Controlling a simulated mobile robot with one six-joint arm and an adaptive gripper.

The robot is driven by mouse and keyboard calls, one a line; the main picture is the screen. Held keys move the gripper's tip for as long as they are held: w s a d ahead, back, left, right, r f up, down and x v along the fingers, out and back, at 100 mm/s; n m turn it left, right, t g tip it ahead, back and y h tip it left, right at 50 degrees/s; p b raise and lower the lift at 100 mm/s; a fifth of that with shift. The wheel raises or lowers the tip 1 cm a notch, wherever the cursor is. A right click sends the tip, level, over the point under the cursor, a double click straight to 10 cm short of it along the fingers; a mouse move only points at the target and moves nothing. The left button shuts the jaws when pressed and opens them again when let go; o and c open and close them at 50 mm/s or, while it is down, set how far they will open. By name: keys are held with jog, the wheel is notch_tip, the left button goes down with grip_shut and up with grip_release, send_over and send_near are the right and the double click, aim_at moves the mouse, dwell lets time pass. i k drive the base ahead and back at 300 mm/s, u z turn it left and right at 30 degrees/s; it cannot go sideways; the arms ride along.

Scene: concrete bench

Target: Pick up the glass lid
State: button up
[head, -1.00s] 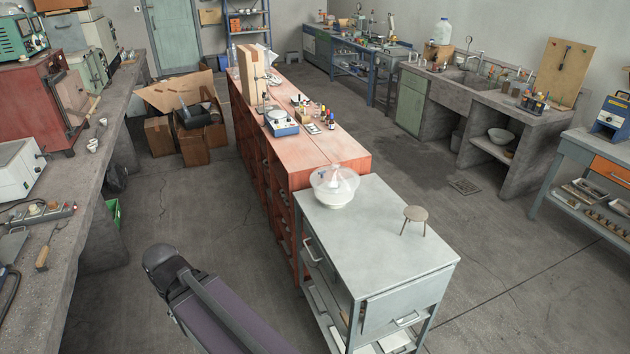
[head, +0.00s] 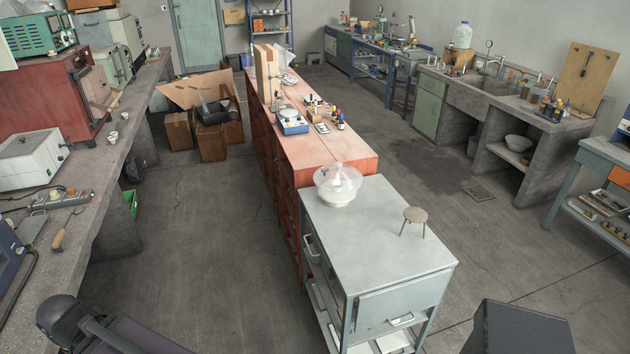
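The glass lid (head: 338,176) is a clear dome with a small knob on top. It appears to sit on a round glass vessel (head: 337,199) with something white inside; their exact seam is too small to tell. The vessel stands upright at the far left corner of the grey metal cabinet's top (head: 375,235). My gripper is not in view. Only a dark part of my arm shows at the lower left, well apart from the lid.
A small round three-legged stand (head: 415,215) is on the cabinet to the right of the vessel. A red wooden bench (head: 325,151) with bottles and a blue instrument (head: 291,121) adjoins behind. A concrete bench (head: 100,165) runs along the left. The floor between is clear.

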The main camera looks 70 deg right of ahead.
aim_at(340, 178)
jog(key=u, duration=0.75)
jog(key=k, duration=1.95)
jog(key=z, duration=2.6)
jog(key=i, duration=0.1)
jog(key=u, duration=1)
